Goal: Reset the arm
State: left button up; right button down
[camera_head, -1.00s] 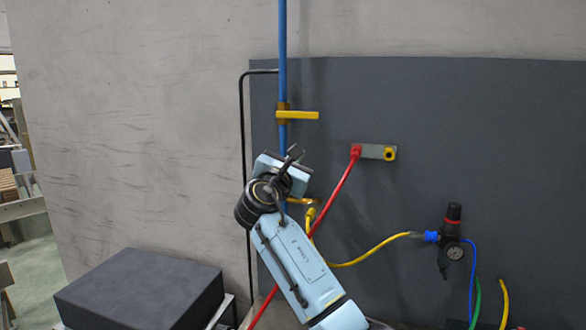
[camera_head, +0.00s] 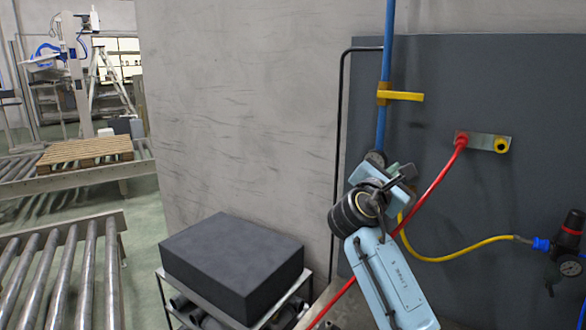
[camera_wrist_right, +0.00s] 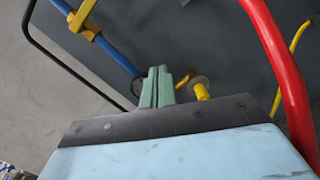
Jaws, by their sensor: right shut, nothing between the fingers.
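My right arm is light blue with a dark joint and reaches up in front of the wall panel in the head view. Its gripper (camera_head: 404,172) is beside the lower part of the blue pipe (camera_head: 385,50). In the right wrist view the two green fingers (camera_wrist_right: 157,88) are together with nothing between them. A yellow fitting (camera_wrist_right: 201,91) shows just right of them, seemingly behind the tips. A red hose (camera_wrist_right: 280,70) passes close on the right side of that view. My left gripper is not in view.
The dark panel (camera_head: 480,85) carries a yellow valve handle (camera_head: 405,96), a hose plate (camera_head: 488,143) and a regulator (camera_head: 571,245). A dark block (camera_head: 232,262) sits on a rack at lower left. Roller conveyors (camera_head: 60,275) and a pallet (camera_head: 85,151) stand further left.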

jog(key=s+f+m+g+y, duration=0.25)
jog(key=s+f, duration=0.25)
jog(key=f, duration=0.4)
jog(key=s+d+f+m+g+y, duration=0.15)
jog(key=s+f+m, duration=0.3)
jog(key=f, duration=0.45)
jog(key=s+f+m+g+y, duration=0.1)
jog(key=s+f+m+y, duration=0.1)
jog(key=s+f, duration=0.55)
jog(key=s+a+f+m+g+y, duration=0.2)
jog(key=s+f+m, duration=0.2)
jog(key=s, duration=0.5)
jog(key=s+a+f+m+g+y, duration=0.2)
jog(key=s+f+m+y, duration=0.15)
jog(key=s, duration=0.55)
jog(key=s+a+f+m+g+y, duration=0.25)
jog(key=s+f, duration=0.25)
jog(key=s, duration=0.4)
notch_tip(320, 180, down, 30)
jog(key=d+f+h+b, duration=0.1)
jog(key=b, duration=0.6)
jog(key=s+d+f+g+b, duration=0.1)
jog(key=s+d+f+b, duration=0.2)
jog(key=s+f, duration=1.4)
notch_tip(320, 180, down, 4)
jog(key=b, duration=0.3)
jog(key=shift+s+f+g, duration=0.2)
jog(key=shift+s+g, duration=0.1)
jog(key=shift+g, duration=0.05)
